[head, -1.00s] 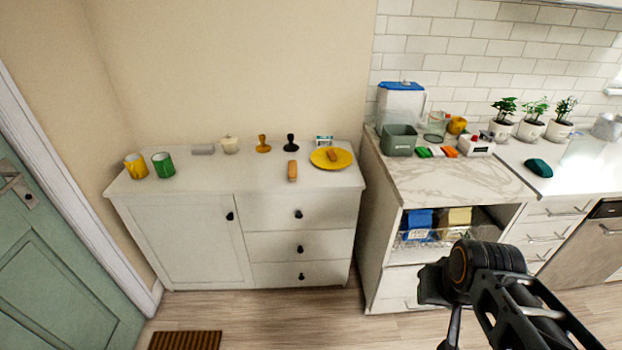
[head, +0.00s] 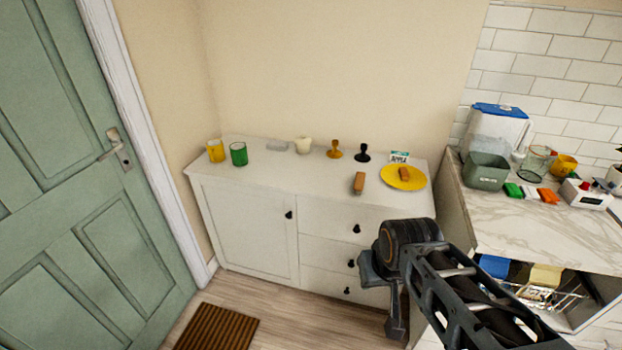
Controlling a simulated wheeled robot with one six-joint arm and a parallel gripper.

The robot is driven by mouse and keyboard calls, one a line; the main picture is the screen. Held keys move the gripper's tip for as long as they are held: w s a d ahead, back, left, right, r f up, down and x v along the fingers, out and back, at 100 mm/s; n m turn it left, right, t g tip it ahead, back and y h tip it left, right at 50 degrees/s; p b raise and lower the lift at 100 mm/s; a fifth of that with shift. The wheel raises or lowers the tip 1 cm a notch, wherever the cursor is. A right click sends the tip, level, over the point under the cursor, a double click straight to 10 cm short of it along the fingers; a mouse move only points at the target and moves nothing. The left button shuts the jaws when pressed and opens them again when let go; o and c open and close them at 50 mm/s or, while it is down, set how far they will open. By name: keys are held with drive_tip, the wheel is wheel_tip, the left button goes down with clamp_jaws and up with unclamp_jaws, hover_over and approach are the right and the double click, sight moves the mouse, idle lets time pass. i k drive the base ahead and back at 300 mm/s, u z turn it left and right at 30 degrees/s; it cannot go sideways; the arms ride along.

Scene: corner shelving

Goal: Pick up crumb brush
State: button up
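A small brown wooden-looking block (head: 359,182), which may be the crumb brush, lies near the front edge of the white dresser top (head: 310,182). A similar brown piece (head: 404,174) lies on a yellow plate (head: 391,182) just to its right; I cannot tell for sure which is the brush. My gripper (head: 396,328) hangs at the end of my arm in front of the dresser drawers, apart from both pieces. Its fingers are too dark and partly hidden to tell whether they are open.
Yellow (head: 215,151) and green (head: 238,154) mugs stand at the dresser's left. An orange stamp-like item (head: 335,149), a black one (head: 362,153) and a small card (head: 399,157) stand along the back. The marble counter (head: 510,222) at right holds a grey-green bin (head: 486,171).

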sight(359, 185)
drive_tip(key=u, duration=0.25)
drive_tip(key=i, duration=1.35)
drive_tip(key=z, duration=0.55)
